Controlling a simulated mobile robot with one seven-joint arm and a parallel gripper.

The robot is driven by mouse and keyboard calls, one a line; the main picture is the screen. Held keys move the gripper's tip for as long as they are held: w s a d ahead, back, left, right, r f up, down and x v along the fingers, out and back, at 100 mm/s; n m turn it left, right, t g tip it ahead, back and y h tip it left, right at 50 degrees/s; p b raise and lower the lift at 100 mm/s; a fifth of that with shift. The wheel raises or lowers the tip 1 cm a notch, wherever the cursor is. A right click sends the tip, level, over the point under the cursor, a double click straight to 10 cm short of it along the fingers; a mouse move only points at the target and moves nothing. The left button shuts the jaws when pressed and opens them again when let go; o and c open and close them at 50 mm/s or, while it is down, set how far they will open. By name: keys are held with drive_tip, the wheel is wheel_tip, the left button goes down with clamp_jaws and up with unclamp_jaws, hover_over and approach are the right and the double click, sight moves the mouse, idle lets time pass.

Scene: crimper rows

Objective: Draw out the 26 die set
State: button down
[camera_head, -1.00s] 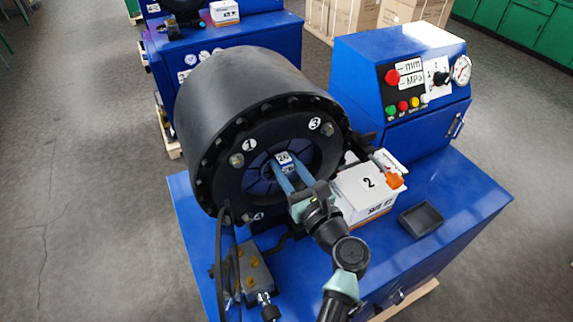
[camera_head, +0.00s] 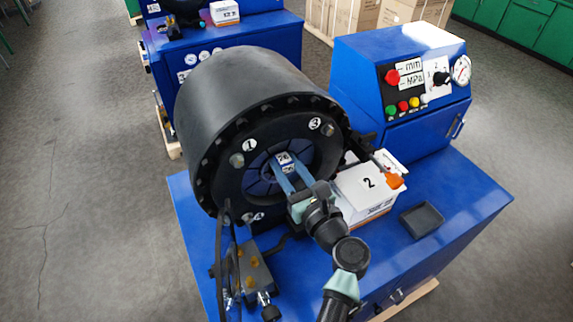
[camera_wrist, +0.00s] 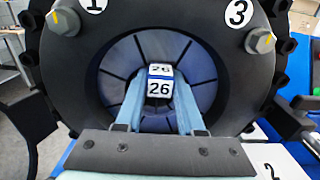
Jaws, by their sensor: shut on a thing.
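The 26 die set (camera_head: 285,161) is a small block with white faces marked 26 and blue between them. It sits at the middle of the crimper's round black head (camera_head: 262,120), in front of the ring of blue dies (camera_wrist: 205,65). My gripper (camera_head: 287,172) reaches into the opening with two long blue fingers, shut on the die set. In the wrist view the die set (camera_wrist: 160,88) shows between the fingertips, its 26 facing the camera. Its far side is hidden, so I cannot tell whether it still touches the dies behind.
A white box marked 2 (camera_head: 366,190) stands just right of the head. A small black tray (camera_head: 421,220) lies on the blue bench (camera_head: 470,195), with clear surface around it. The blue control cabinet (camera_head: 400,80) stands behind. A valve block with hoses (camera_head: 256,278) is at the front left.

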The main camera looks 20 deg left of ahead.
drive_tip(key=shift+r, duration=0.35)
drive_tip(key=shift+p+v, duration=1.15)
drive_tip(key=shift+v, duration=1.5)
drive_tip(key=shift+p+v, duration=0.7)
drive_tip(key=shift+v, duration=1.35)
drive_tip(key=shift+w, duration=0.1)
